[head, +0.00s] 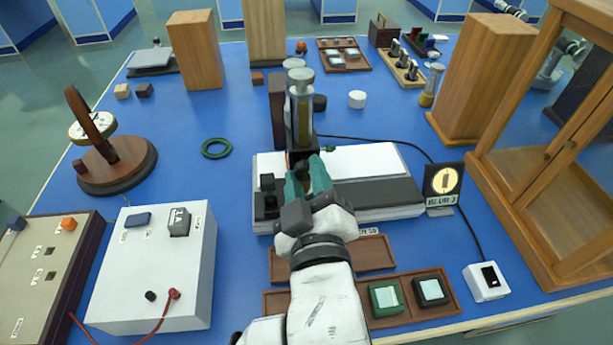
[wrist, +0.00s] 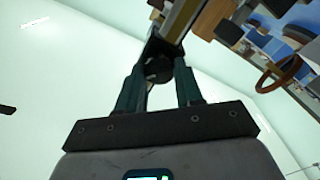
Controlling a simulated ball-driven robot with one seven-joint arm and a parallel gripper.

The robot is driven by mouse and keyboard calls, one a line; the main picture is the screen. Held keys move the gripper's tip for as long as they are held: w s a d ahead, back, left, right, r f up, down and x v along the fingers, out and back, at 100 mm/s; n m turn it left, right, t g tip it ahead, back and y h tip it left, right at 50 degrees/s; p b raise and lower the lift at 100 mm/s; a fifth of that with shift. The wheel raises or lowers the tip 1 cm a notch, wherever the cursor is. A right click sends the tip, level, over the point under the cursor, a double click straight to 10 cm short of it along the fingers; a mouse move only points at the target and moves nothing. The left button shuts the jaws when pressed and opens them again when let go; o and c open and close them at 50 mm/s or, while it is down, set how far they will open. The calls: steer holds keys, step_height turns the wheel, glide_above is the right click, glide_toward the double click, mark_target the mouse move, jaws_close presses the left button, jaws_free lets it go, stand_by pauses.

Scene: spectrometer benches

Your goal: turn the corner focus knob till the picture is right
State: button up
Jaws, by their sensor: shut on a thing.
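A microscope-like instrument with a brass tube (head: 302,118) stands on a white and dark grey base (head: 385,195). My gripper (head: 309,172) is at the lower front of the tube, its green fingers closed in. In the wrist view, a dark round knob (wrist: 158,70) sits between the fingers of my gripper (wrist: 160,85), below the brass tube (wrist: 182,20). The fingers are shut on it; in the head view the knob is mostly hidden by them.
A white box (head: 150,265) with a red cable stands at left front. Wooden trays (head: 335,256) with small square pieces lie in front. A wooden glass-door cabinet (head: 555,190) stands right. A green ring (head: 216,148) lies left of the instrument, with bare blue bench around it.

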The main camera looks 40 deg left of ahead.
steer(key=shift+m, duration=0.3)
steer(key=m, duration=0.2)
steer(key=shift+m, duration=2)
steer(key=o, duration=1)
steer(key=shift+o, duration=0.2)
steer(key=shift+d, duration=0.15)
steer(key=v, duration=1)
steer(key=shift+s+d+b, duration=0.15)
steer(key=shift+d+b, duration=0.1)
steer(key=shift+b, duration=0.05)
